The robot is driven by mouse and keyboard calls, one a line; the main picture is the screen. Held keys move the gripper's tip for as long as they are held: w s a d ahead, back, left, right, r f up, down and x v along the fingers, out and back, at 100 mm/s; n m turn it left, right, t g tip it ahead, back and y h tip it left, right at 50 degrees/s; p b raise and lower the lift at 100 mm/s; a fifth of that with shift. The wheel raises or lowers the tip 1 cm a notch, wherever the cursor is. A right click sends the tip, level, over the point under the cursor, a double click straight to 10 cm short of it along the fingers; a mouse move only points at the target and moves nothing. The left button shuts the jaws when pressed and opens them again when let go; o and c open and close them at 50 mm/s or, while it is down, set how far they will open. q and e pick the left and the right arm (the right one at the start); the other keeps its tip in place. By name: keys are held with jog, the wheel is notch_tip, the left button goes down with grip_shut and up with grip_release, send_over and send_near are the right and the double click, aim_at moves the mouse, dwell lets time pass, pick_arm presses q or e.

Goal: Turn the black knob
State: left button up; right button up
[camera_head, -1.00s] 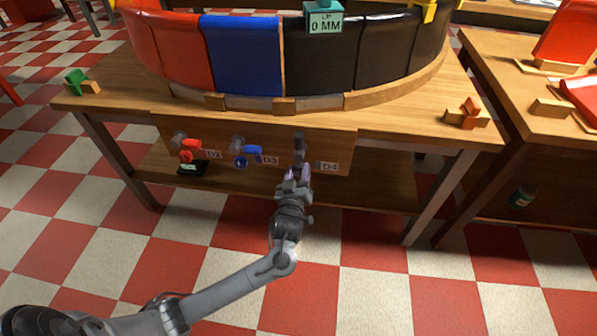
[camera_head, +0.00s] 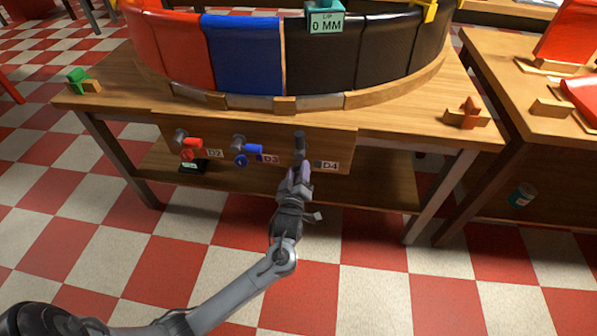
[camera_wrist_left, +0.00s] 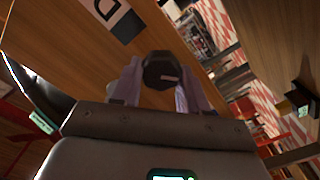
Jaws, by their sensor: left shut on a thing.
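The black knob (camera_head: 299,142) is on the front panel of the wooden table, just left of the D4 label. It also shows in the left wrist view (camera_wrist_left: 160,69) as a dark, many-sided face with a light mark. My left gripper (camera_head: 301,168) reaches up to it from below. In the left wrist view its pale purple fingers (camera_wrist_left: 158,85) lie on either side of the knob and are shut on it. The fingers hide part of the knob's sides. My right gripper is not in view.
A red knob (camera_head: 191,148) by D2 and a blue knob (camera_head: 246,150) by D3 are on the same panel to the left. A curved ring of red, blue and black panels stands on the table, with a 0 MM sign (camera_head: 326,22). The tiled floor in front is clear.

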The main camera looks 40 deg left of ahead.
pick_arm(q)
jog(key=o, duration=1.1)
jog(key=shift+c, duration=0.2)
jog(key=shift+s, duration=0.1)
jog(key=p+v, duration=0.3)
jog(key=v, duration=0.7)
jog(key=shift+s+p, duration=0.3)
jog(key=shift+p, duration=0.05)
jog(key=shift+d, duration=0.15)
